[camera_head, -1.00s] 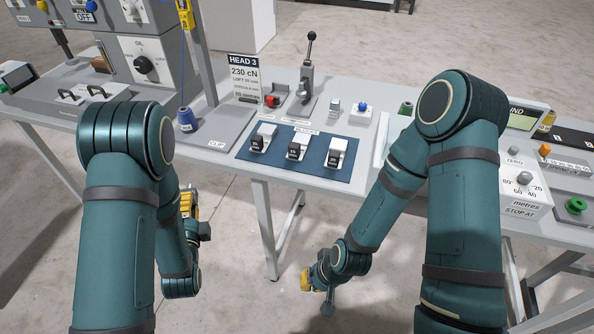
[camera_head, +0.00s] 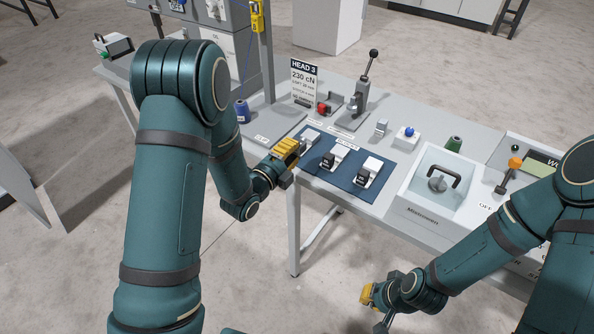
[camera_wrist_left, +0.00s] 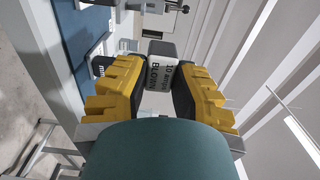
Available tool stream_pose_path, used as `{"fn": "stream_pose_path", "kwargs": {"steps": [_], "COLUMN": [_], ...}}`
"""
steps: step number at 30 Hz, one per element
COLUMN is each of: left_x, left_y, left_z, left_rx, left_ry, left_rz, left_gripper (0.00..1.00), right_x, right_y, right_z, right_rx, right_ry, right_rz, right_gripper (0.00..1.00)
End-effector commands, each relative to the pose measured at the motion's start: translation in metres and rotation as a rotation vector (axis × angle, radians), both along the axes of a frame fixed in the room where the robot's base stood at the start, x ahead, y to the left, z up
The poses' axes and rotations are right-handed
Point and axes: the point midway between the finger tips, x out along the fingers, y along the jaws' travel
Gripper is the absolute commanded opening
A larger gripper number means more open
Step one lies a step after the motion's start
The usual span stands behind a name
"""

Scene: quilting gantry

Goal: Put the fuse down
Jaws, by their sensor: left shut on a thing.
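The fuse (camera_wrist_left: 162,72), a small block with a dark grey end and a white lettered label, is between the yellow fingers of my left gripper (camera_wrist_left: 155,92) in the left wrist view. The gripper is shut on it. In the head view my left gripper (camera_head: 287,152) is at the front left edge of the blue mat (camera_head: 345,187), close to the leftmost white holder (camera_head: 311,137). The fingers hide most of the fuse there, and I cannot tell whether it touches the holder. My right gripper (camera_head: 369,294) hangs low in front of the table; its fingertips are unclear.
Two more holders with black fronts, the middle one (camera_head: 337,157) and the right one (camera_head: 369,172), stand on the mat. Behind are a lever (camera_head: 362,95) and a sign (camera_head: 304,82).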

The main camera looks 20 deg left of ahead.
Motion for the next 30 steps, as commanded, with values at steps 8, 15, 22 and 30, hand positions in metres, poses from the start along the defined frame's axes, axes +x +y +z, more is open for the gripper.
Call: {"fn": "stream_pose_path", "kwargs": {"steps": [8, 15, 22, 30], "left_x": [0.000, 0.000, 0.000, 0.000], "left_y": [-0.001, 0.000, 0.000, 0.000], "left_z": [-0.050, -0.067, -0.096, -0.096], "left_rx": [0.000, -0.001, 0.000, -0.001], "left_ry": [0.007, 0.004, 0.005, 0.003], "left_rz": [-0.007, -0.005, -0.005, -0.005], "left_gripper": [0.00, 0.00, 0.00, 0.00], "right_x": [-0.002, -0.003, -0.005, -0.005], "right_y": [0.000, 0.000, 0.001, 0.001], "right_z": [-0.009, -0.010, -0.015, -0.015], "right_rx": [0.002, 0.002, 0.002, 0.002], "right_ry": [0.005, 0.008, 0.011, 0.011], "right_rz": [0.003, 0.005, 0.007, 0.008], "right_gripper": [0.00, 0.00, 0.00, 0.00]}}
